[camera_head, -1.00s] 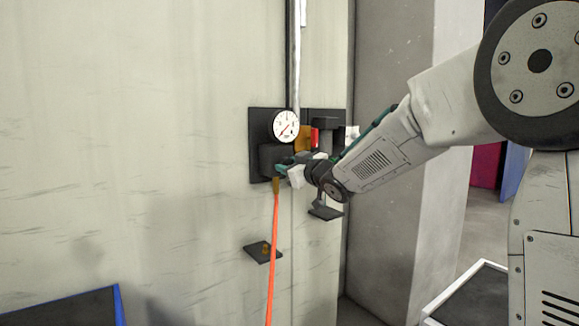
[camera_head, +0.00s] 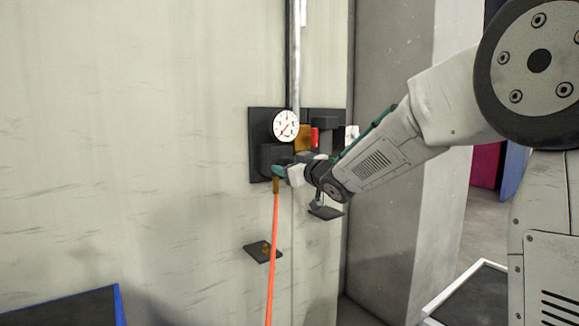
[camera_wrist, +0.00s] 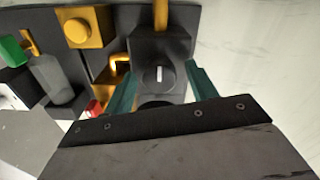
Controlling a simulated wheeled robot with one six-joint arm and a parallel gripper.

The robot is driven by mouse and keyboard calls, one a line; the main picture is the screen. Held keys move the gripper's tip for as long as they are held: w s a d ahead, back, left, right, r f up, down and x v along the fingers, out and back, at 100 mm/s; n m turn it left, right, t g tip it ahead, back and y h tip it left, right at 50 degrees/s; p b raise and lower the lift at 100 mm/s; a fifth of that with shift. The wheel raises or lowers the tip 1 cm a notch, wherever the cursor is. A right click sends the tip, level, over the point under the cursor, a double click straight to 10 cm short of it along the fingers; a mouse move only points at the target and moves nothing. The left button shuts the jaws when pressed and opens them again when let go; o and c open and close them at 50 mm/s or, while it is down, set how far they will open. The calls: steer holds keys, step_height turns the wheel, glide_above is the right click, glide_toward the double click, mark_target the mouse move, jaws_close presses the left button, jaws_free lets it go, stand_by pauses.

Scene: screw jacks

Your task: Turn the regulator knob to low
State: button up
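The regulator (camera_head: 267,158) is a black block on a dark wall plate, with a round white-faced gauge (camera_head: 286,125) above it. In the wrist view, the dark knob (camera_wrist: 158,76) shows a white mark that points roughly up and down the picture. My gripper (camera_wrist: 161,68) is open, with one teal finger on each side of the knob and visible gaps beside it. In the head view, my gripper (camera_head: 281,171) is at the regulator's lower right and hides the knob. The low marking cannot be made out.
An orange hose (camera_head: 271,250) hangs from a brass fitting below the regulator. A red part (camera_head: 315,137) and a brass block (camera_head: 303,138) sit to the right on the plate. Small dark shelves (camera_head: 262,252) stick out below. The wall at left is clear.

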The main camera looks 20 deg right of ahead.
steer(key=v, duration=0.7)
steer(key=shift+s, duration=0.35)
steer(key=shift+d, duration=0.1)
steer(key=s+d+f+m+g+h, duration=0.1)
steer(key=d+f+m+g+h, duration=0.2)
steer(key=d+f+h, duration=0.3)
steer(key=s+d+f+m+g+h, duration=0.25)
steer(key=s+f+g, duration=0.45)
steer(key=s, duration=0.4)
steer(key=s+a+f+g+y, duration=0.1)
steer(key=s+a+f+g, duration=0.1)
steer(key=s, duration=1.2)
steer(key=s+a+f+g+y, duration=0.2)
steer(key=s+a+g, duration=0.2)
steer(key=s, duration=1.1)
steer(key=shift+s+a+m, duration=0.3)
steer(key=shift+a+m, duration=0.15)
steer(key=shift+a, duration=0.4)
